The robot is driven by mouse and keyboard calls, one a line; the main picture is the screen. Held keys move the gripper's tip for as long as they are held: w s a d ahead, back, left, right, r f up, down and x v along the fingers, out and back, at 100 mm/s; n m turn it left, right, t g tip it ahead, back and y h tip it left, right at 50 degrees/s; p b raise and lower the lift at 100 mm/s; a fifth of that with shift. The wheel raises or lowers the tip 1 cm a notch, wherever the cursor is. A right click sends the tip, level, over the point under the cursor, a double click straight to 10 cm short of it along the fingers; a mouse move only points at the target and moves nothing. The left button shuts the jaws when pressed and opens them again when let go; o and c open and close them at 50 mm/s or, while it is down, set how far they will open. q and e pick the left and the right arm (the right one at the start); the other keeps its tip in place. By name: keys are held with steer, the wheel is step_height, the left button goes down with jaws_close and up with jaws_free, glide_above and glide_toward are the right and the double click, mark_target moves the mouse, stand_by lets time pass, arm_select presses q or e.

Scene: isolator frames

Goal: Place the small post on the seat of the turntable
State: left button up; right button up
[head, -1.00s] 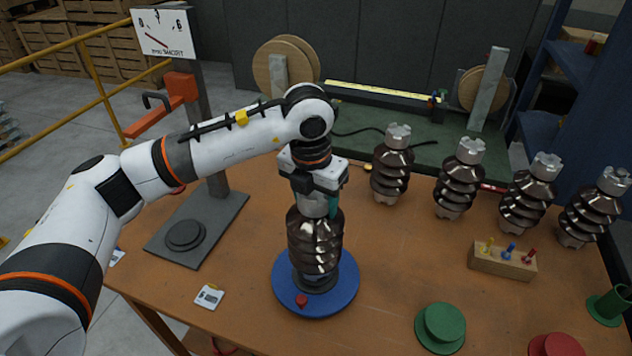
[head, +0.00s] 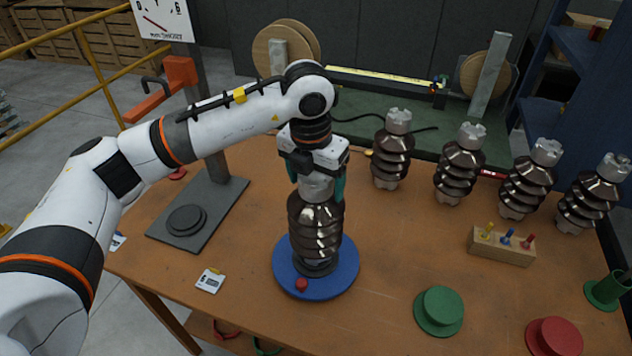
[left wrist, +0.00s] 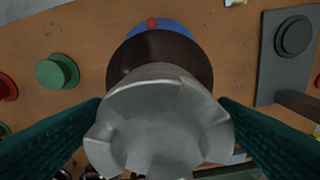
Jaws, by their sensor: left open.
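A brown ribbed post (head: 315,225) with a grey metal cap stands upright on the dark seat (head: 316,267) of the blue turntable (head: 344,277). The turntable has a red knob (head: 301,285) at its front. My left gripper (head: 318,185) is above the post, with its teal fingers open on either side of the cap. In the left wrist view the post's cap (left wrist: 160,115) fills the middle between the spread fingers, with gaps beside it. The post's base contact with the seat is partly hidden in the wrist view. My right gripper is not in view.
Several similar posts (head: 460,165) stand in a row at the right. A wooden block with coloured pegs (head: 502,245), a green flanged piece (head: 439,311) and a red one (head: 554,338) lie in front. A dial-gauge stand (head: 212,195) is at the left.

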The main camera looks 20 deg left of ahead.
arm_select(q)
steer(key=r, duration=0.3)
steer(key=r+b, duration=0.1)
steer(key=r, duration=0.2)
steer(key=s+r+b, duration=0.1)
steer(key=r, duration=0.2)
steer(key=shift+s+r, duration=0.1)
steer(key=shift+r, duration=0.3)
steer(key=shift+s+a+r, duration=0.1)
steer(key=shift+r, duration=0.55)
